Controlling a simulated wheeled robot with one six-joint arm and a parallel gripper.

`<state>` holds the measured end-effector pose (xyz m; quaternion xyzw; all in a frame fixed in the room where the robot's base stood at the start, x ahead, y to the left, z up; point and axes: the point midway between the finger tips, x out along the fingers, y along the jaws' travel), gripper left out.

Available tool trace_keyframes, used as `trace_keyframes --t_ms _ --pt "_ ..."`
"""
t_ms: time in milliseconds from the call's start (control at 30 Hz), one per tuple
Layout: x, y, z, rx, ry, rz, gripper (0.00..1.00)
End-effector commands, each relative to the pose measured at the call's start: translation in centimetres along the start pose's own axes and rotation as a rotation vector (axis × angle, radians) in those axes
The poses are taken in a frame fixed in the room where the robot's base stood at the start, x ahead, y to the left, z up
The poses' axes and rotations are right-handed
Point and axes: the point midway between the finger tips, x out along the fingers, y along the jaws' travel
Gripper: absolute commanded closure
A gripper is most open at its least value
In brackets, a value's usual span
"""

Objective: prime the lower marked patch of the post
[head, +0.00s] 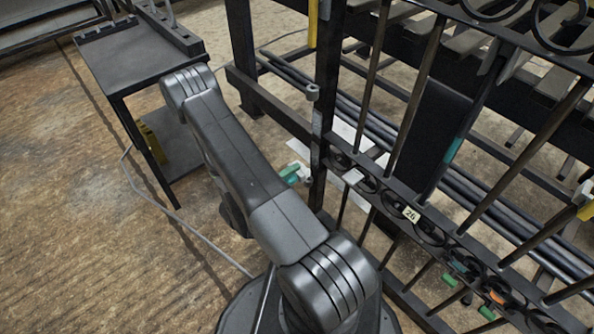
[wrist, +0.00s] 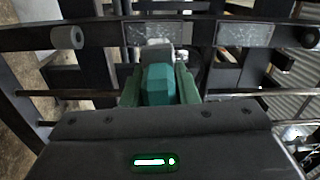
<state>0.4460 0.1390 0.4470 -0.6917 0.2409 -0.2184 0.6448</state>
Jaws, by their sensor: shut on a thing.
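The dark post (head: 325,70) of the gate has two pale grey, speckled patches: an upper one (head: 316,122) and a lower one (head: 315,154). In the wrist view the post lies sideways, and the patches show on it, the lower at left (wrist: 151,33), the other at right (wrist: 245,35). My gripper (wrist: 158,92) has green fingers shut on a teal-handled tool (wrist: 157,84) with a pale head. The head overlaps the edge of the left patch in the wrist view; I cannot tell whether it touches. In the head view my gripper (head: 290,173) is partly hidden beside the post.
A pale round hinge piece (head: 312,92) sticks out above the patches. The scroll gate with its number tag (head: 410,214) fills the right. A dark side table (head: 135,55) stands at upper left. A cable crosses the open wooden floor at left.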

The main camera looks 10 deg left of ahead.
Motion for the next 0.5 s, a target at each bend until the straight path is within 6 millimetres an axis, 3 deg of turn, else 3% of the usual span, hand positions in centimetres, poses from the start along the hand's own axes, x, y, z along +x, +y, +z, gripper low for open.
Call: trace_keyframes --t_ms 267,500 --pt "-0.1 0.0 0.0 0.000 0.000 0.000 0.91" --pt "-2.0 0.0 0.1 -0.001 -0.004 0.000 0.91"
